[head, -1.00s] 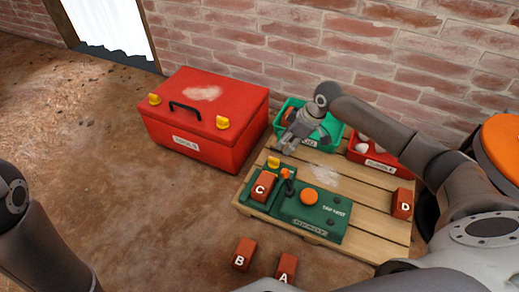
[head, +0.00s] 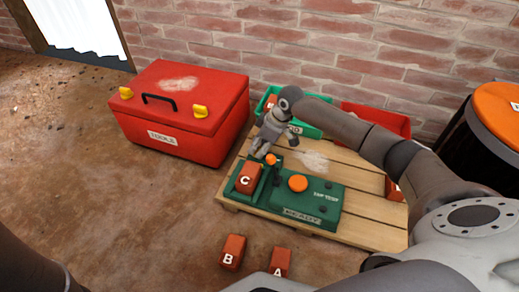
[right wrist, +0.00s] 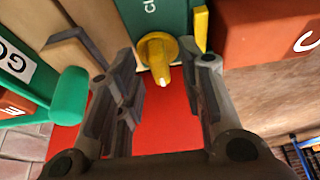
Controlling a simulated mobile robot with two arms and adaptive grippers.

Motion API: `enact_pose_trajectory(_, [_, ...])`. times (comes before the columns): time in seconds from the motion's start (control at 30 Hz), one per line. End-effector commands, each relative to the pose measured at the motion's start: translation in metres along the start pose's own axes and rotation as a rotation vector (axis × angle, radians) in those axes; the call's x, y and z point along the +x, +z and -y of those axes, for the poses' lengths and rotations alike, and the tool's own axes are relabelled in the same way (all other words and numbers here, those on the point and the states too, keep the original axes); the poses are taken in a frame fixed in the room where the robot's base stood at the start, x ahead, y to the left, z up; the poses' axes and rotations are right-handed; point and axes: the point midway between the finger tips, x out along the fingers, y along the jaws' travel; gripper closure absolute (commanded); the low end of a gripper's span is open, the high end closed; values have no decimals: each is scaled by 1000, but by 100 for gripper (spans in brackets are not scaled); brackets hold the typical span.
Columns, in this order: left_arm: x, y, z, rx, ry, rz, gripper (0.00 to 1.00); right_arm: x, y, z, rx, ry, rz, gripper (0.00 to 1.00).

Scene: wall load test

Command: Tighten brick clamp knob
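A green test fixture (head: 318,200) lies on the wooden pallet, with brick C (head: 247,179) at its left end. In the right wrist view brick C (right wrist: 270,32) is at the upper right. A yellow knob (right wrist: 157,55) with a pale mark sits on the fixture's green end, beside a yellow bar (right wrist: 200,27). My right gripper (head: 262,153) is above the fixture's back left corner and hides the yellow knob in the head view. In the right wrist view the open fingers (right wrist: 165,75) stand either side of the knob, with visible gaps. My left gripper is out of view.
An orange button (head: 298,183) is on the fixture. A red toolbox (head: 180,115) stands left of the pallet (head: 375,228). Green (head: 309,131) and red (head: 388,119) bins are behind my right arm. Bricks B (head: 232,252) and A (head: 280,262) lie on the floor in front.

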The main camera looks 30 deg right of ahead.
Motion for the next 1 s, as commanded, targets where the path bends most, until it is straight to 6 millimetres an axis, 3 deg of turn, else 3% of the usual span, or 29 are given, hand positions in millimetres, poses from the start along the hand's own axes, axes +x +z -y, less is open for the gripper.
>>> enact_pose_trajectory(0.33, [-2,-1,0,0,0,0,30,2,0,0,0,1,0,64])
enact_pose_trajectory(0.63, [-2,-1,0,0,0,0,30,3,0,0,0,0,0,100])
enact_pose_trajectory(1.0, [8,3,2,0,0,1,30,0,-1,0,19,8,1,100])
